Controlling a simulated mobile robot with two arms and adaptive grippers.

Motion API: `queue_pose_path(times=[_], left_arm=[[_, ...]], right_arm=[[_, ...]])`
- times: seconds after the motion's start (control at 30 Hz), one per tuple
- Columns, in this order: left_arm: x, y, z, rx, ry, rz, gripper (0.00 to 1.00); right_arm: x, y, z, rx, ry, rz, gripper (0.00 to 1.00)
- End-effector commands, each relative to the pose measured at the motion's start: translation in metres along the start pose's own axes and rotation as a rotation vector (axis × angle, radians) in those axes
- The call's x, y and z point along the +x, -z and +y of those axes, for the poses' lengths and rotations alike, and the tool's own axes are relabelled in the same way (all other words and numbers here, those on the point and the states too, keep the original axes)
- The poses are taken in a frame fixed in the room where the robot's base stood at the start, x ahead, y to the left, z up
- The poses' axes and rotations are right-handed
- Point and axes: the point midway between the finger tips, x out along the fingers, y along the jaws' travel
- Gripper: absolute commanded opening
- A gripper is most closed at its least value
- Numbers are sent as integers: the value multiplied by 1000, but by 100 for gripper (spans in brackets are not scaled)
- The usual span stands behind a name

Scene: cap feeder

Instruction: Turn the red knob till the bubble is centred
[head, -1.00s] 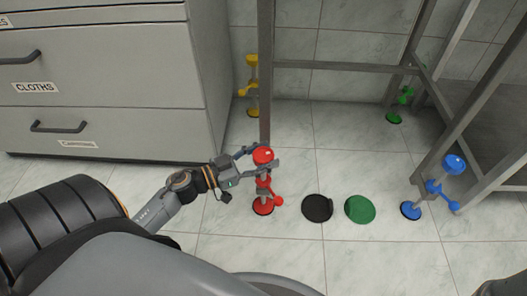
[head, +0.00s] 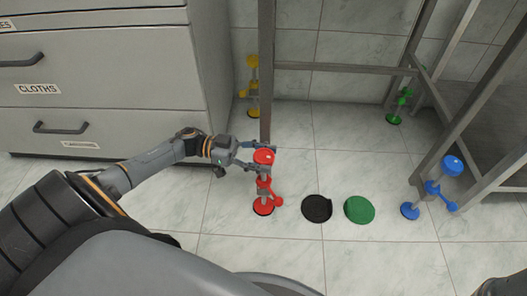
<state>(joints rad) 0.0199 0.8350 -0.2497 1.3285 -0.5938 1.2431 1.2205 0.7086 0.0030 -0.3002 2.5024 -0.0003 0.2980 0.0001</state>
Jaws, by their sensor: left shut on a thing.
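The red knob (head: 264,157) sits at the top of the red foot (head: 264,206), below the metal frame's near left leg (head: 266,80). My left gripper (head: 262,156) reaches in from the left and is shut on the red knob, with a finger on its far side and one on its near side. A red arm with a ball end sticks out low on the foot to the right. No bubble or level shows in this view. My right gripper is not in view.
A blue foot (head: 410,211), a yellow foot (head: 253,110) and a green foot (head: 394,119) stand at the other legs. A black disc (head: 317,209) and a green disc (head: 360,210) lie on the tiles. A grey drawer cabinet (head: 120,110) stands left.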

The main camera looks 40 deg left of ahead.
Motion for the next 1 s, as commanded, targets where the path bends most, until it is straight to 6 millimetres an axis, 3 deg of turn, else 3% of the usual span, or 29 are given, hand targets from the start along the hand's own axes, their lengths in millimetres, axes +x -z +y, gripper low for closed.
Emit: queue_pose_path(times=[0.53, 0.57, 0.67, 1.0], left_arm=[[0, -1, 1, 1, -27, -2, 21], [1, -1, 1, 0, -27, -2, 56], [1, -1, 1, 0, -27, -1, 76], [0, 0, 0, 0, -12, -1, 76]], right_arm=[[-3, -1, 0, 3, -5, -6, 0], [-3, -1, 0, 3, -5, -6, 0], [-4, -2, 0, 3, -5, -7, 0], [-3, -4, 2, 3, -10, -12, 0]])
